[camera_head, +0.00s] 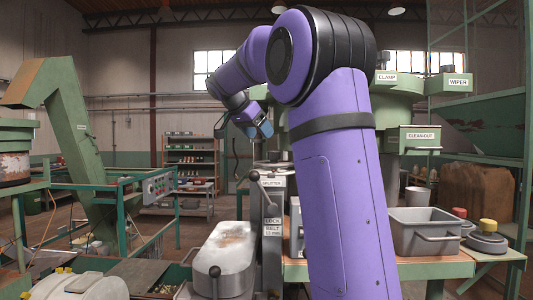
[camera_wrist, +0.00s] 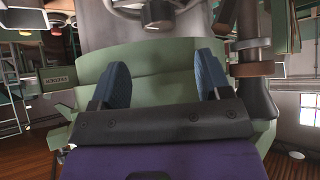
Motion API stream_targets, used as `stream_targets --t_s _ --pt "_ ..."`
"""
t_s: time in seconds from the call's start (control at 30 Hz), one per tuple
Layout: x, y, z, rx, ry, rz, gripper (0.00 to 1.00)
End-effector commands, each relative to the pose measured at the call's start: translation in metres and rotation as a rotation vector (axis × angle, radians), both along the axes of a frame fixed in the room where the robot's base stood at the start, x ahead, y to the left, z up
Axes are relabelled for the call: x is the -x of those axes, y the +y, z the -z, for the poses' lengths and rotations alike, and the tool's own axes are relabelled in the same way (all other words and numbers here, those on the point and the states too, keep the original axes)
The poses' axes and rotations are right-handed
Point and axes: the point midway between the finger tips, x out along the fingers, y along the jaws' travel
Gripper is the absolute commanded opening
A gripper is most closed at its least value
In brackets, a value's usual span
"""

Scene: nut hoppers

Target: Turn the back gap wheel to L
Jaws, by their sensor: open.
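My gripper (camera_head: 243,126) is raised at the end of my arm in the head view, left of the green machine. In the wrist view my gripper (camera_wrist: 164,82) shows two blue ridged fingers set wide apart, with nothing held between them. A rounded green housing (camera_wrist: 160,60) fills the view behind the fingers. At the top edge of the wrist view is part of a round grey rim with a dark knob (camera_wrist: 158,12); I cannot tell whether this is the back gap wheel. No L mark is readable. My arm hides much of the machine in the head view.
A splitter post (camera_head: 272,215) with a lever stands below my gripper, beside a pale rounded cover (camera_head: 225,255). A grey bin (camera_head: 425,230) and yellow-knobbed weights (camera_head: 487,240) sit at the right.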

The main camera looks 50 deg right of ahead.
Motion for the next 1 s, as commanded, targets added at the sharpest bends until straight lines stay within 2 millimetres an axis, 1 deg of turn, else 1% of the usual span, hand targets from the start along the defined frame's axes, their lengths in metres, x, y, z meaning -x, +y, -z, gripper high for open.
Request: stream_targets --t_s 0.3,0.5,0.7,0.97,1.0 --pt "0.004 -0.04 0.041 -0.003 0.003 0.001 0.71" --pt "0.005 -0.057 0.058 -0.003 0.002 -0.001 0.71" --pt "0.005 -0.064 0.065 -0.003 0.0 -0.002 0.71" --pt "0.005 -0.065 0.066 -0.003 0.001 -0.003 0.71" --pt "0.005 -0.065 0.066 -0.003 0.001 -0.003 0.61"
